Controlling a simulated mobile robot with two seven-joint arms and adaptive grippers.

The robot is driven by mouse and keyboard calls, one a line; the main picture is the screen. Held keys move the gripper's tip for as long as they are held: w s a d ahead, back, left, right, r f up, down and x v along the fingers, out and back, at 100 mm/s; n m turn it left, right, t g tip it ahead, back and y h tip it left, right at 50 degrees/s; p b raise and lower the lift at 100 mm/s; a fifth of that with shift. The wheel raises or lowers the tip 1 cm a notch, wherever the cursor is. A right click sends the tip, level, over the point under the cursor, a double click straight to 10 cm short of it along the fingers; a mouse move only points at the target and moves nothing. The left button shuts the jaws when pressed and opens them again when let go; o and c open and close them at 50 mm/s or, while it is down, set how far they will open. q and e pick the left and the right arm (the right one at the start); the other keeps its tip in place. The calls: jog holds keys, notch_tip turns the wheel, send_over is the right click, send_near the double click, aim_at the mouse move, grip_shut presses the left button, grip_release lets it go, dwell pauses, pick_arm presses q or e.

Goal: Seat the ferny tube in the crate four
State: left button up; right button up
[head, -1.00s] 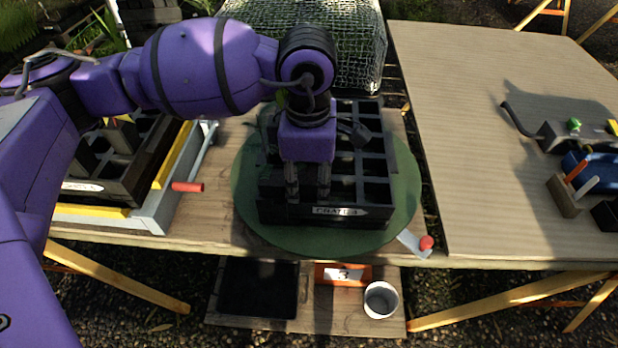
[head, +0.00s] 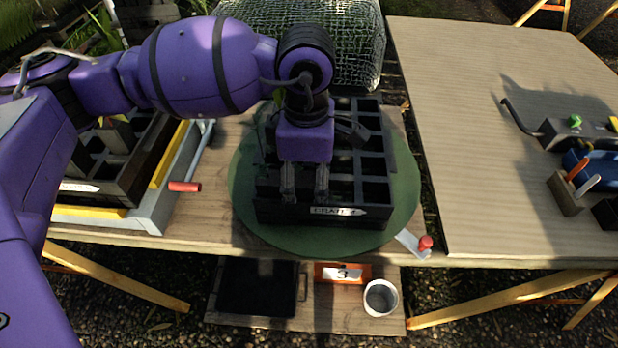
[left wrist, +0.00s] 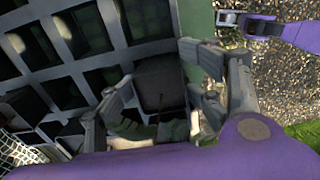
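My left gripper (head: 304,198) points down into the front row of the dark crate on the green turntable; its label (head: 338,211) seems to read crate 4. In the left wrist view, a dark square tube (left wrist: 160,85) stands between the fingers, with green leaves (left wrist: 130,128) near the palm. The tube sits at the crate's front edge, apparently in a cell; its lower end is hidden. The fingers look open beside it, with a narrow gap at the left finger.
The green turntable (head: 402,205) carries the crate (head: 372,215). Another dark crate (head: 120,190) stands in a grey frame at left, with a red-handled lever (head: 185,187). A red-knobbed lever (head: 425,243) is at the turntable's front right. The right table (head: 460,150) is largely bare.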

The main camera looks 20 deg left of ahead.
pick_arm(q)
notch_tip(320, 180, up, 11)
jog(key=shift+r, duration=0.1)
dwell(0.7)
